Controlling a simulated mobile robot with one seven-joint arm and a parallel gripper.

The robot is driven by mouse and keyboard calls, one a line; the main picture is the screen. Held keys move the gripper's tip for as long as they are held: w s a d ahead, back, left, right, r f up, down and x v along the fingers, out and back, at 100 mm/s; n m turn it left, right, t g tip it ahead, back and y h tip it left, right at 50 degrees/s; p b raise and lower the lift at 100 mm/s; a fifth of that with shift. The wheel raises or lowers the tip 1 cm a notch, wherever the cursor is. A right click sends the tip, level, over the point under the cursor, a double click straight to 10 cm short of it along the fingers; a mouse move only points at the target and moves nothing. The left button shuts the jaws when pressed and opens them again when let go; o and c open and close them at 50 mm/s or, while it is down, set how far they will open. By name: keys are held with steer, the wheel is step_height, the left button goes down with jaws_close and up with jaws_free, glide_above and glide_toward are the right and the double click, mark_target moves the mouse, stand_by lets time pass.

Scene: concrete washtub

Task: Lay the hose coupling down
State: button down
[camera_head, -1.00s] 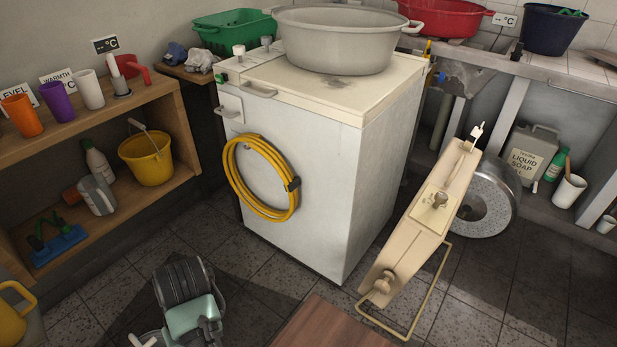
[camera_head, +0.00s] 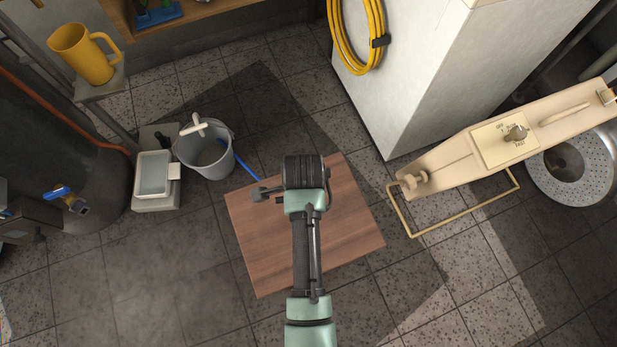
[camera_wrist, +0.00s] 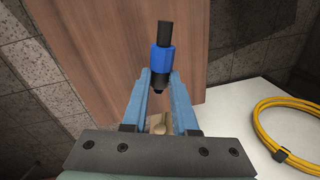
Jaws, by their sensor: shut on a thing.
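The hose coupling (camera_wrist: 161,60) is a blue ribbed piece with a black stem and black lower end, seen in the wrist view. My gripper (camera_wrist: 157,82) is shut on its lower end, between two blue fingers. The brown wooden surface (camera_wrist: 108,65) lies behind the coupling in that view, and I cannot tell the gap between them. In the head view my arm reaches over this wooden surface (camera_head: 345,225), and hides my fingers and the coupling.
A grey bucket (camera_head: 207,155) and a small white basin (camera_head: 153,175) stand left of the wooden surface. The white cabinet (camera_head: 425,60) carries a coiled yellow hose (camera_head: 372,45). A beige long-bodied device (camera_head: 490,150) with a wire frame is on the right.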

steer(key=s+m, duration=0.1)
steer(key=m, duration=0.1)
steer(key=s+f+m, duration=0.1)
steer(key=s+m+p, duration=0.1)
steer(key=m, duration=0.1)
steer(key=shift+d+f+m+h, duration=0.3)
steer(key=shift+f+h, duration=0.1)
steer(key=m, duration=0.1)
steer(key=s+f+m, duration=0.1)
steer(key=shift+s+d+m, duration=0.1)
steer(key=shift+d+m, duration=0.05)
steer(key=shift+m, duration=0.15)
steer(key=shift+f+b, duration=1.4)
steer(key=shift+f, duration=0.05)
steer(key=shift+f+b, duration=0.5)
steer(key=shift+f, duration=0.55)
steer(key=c, duration=0.6)
jaws_free()
